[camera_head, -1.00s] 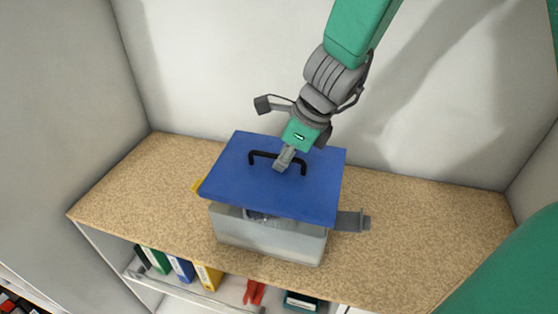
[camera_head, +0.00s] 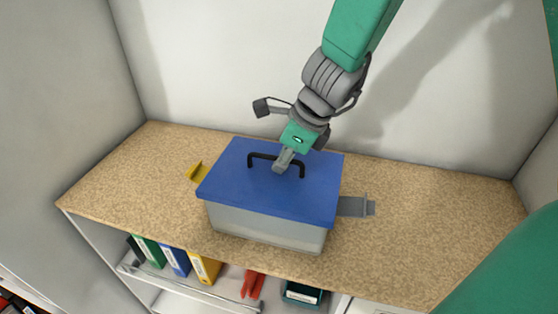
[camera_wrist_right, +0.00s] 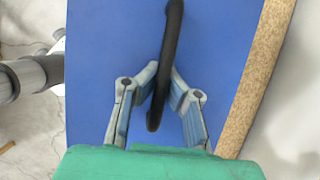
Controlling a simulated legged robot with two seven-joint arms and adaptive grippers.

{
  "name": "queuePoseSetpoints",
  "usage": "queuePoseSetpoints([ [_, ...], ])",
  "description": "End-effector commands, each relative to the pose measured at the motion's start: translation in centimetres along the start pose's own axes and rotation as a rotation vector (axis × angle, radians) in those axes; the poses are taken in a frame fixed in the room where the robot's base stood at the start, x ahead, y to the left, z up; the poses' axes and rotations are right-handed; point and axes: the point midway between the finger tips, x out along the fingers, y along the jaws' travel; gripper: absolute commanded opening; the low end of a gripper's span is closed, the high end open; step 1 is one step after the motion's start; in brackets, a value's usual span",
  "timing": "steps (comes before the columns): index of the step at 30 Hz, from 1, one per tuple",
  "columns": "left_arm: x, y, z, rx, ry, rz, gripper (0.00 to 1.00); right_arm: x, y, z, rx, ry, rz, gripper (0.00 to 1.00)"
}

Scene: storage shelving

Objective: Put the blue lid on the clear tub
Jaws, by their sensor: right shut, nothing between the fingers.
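The blue lid (camera_head: 265,195) lies over the top of the clear tub (camera_head: 265,227), with no gap visible along the front edge. The lid has a black arched handle (camera_head: 262,156); it also shows in the right wrist view (camera_wrist_right: 171,60). My right gripper (camera_head: 281,165) is at the handle, above the lid. In the right wrist view its fingertips (camera_wrist_right: 165,72) come together around the handle's near part; the gripper is shut with nothing held. The tub's inside is hidden by the lid. My left gripper is not in view.
The tub stands on a speckled tan shelf (camera_head: 440,215) with white walls behind and at the sides. A yellow piece (camera_head: 195,172) is left of the tub and a grey piece (camera_head: 357,206) right of it. Binders (camera_head: 175,259) stand on the shelf below. Both ends of the top are free.

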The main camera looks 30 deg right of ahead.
Motion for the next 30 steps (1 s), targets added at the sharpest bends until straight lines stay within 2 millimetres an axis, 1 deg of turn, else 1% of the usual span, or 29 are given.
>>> queuePoseSetpoints([
  [3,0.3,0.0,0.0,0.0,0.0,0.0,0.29,0.3,0.0,-0.1,0.0,0.0,0.0,0.0],
  [12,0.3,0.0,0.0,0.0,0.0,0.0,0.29,0.3,0.0,-0.1,-0.001,0.0,-0.001,0.0],
  [13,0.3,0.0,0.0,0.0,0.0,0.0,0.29,0.3,0.0,-0.1,-0.001,0.0,-0.001,0.05],
  [14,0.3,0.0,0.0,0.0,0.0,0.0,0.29,0.3,0.0,-0.1,-0.001,-0.001,0.0,0.16],
  [15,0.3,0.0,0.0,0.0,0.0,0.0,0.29,0.3,0.0,-0.1,-0.001,-0.001,0.0,0.29],
  [25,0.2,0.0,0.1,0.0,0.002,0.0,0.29,0.2,0.0,-0.1,-0.001,0.0,-0.001,0.29],
  [28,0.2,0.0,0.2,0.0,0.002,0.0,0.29,-0.5,-0.1,-0.1,-0.005,-0.001,-0.005,0.29],
  [30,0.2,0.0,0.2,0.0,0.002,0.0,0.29,-1.5,-0.1,0.0,-0.005,-0.002,-0.006,0.29],
])
